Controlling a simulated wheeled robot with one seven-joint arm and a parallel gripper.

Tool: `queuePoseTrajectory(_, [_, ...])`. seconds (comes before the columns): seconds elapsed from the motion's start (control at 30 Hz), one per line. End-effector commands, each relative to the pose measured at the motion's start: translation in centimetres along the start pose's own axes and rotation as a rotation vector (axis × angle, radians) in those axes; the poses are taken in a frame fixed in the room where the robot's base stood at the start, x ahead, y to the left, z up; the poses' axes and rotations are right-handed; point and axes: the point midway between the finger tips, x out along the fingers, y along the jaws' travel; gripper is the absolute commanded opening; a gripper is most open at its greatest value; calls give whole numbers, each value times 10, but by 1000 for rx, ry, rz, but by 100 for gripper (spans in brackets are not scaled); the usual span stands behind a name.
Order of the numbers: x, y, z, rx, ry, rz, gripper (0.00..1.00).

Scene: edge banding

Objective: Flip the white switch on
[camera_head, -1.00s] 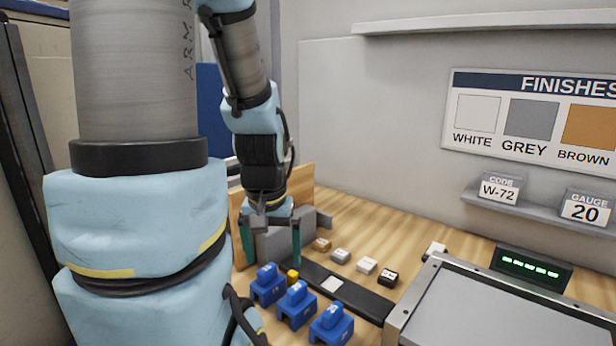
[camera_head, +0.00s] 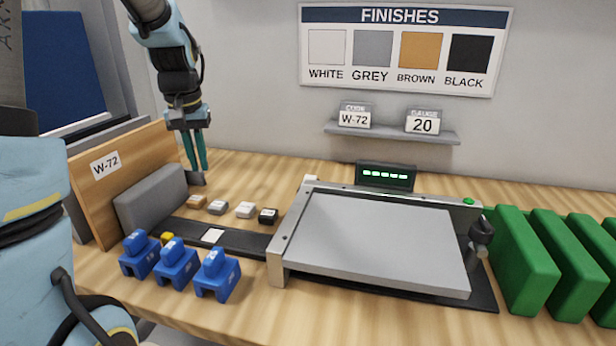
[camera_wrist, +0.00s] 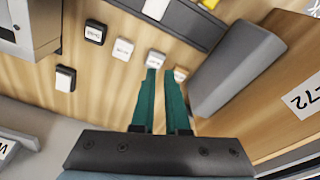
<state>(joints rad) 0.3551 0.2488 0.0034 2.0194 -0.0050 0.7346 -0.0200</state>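My gripper (camera_head: 196,168) hangs above the back left of the bench, teal fingers pointing down. In the wrist view the fingers (camera_wrist: 160,74) are close together with a narrow empty gap; nothing is held. Small white, grey, brown and black blocks stand in a row in front of it. The white block (camera_head: 245,209) is second from the right and also shows in the wrist view (camera_wrist: 122,49). Another small white-topped piece (camera_head: 311,179) is at the machine's back left corner; in the wrist view it has a dark side (camera_wrist: 65,78). I cannot tell which is the switch, nor its position.
The machine's grey table (camera_head: 385,245) fills the middle, with a lit display (camera_head: 386,176) behind it. Blue blocks (camera_head: 177,265) stand in front of a dark strip. A W-72 panel (camera_head: 95,200) and grey block (camera_head: 150,198) are at left; green slabs (camera_head: 525,260) at right.

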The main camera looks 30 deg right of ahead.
Motion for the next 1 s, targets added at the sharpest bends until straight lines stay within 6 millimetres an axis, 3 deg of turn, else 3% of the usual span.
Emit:
queuePoseTrajectory(0.1, [7, 43, -44, 77, 2, 11, 0])
queuePoseTrajectory(0.3, [5, 121, -97, 193, 1, 26, 0])
queuePoseTrajectory(0.5, [1, 198, -124, 295, 0, 38, 0])
queuePoseTrajectory(0.6, [-2, 225, -130, 330, 0, 41, 0])
queuePoseTrajectory(0.8, [-7, 253, -132, 366, -1, 45, 0])
queuePoseTrajectory(1.0, [-8, 256, -133, 369, -1, 46, 0])
